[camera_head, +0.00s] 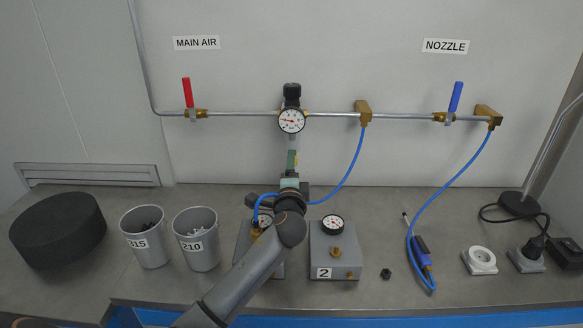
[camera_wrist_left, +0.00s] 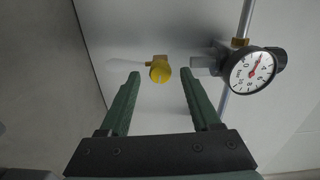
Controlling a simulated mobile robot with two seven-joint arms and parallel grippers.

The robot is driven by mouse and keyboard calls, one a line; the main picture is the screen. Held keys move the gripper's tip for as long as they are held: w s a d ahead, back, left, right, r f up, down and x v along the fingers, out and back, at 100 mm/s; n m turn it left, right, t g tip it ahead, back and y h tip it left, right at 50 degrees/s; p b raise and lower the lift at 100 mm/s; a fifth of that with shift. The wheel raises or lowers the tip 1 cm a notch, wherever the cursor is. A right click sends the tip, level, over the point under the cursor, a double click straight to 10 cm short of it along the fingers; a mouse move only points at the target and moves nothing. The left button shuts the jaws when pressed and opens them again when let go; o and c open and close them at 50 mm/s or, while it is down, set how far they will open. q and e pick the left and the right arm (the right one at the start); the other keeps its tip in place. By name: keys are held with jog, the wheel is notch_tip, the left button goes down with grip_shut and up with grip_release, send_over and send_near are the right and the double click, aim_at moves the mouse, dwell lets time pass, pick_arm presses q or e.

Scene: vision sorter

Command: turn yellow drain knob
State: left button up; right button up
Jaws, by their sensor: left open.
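The gauge also shows right of the fingers in the wrist view (camera_wrist_left: 252,73). My right gripper is not in view.
The pipe carries a red-handled valve (camera_head: 188,94) on the left and a blue-handled valve (camera_head: 455,98) on the right. A blue hose (camera_head: 354,167) hangs near my gripper. Below are grey bins (camera_head: 197,248) and a box marked 2 (camera_head: 335,257) on the bench.

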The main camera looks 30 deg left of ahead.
aim_at(292, 148)
pick_arm(q)
notch_tip(292, 148, up, 3)
jog(key=shift+r+p, duration=0.15)
jog(key=shift+p, duration=0.25)
jog(key=s+d+r+p, duration=0.1)
jog(key=s+d+r, duration=0.6)
jog(key=s, duration=0.5)
notch_tip(292, 148, up, 3)
jog(key=shift+d+f, duration=0.15)
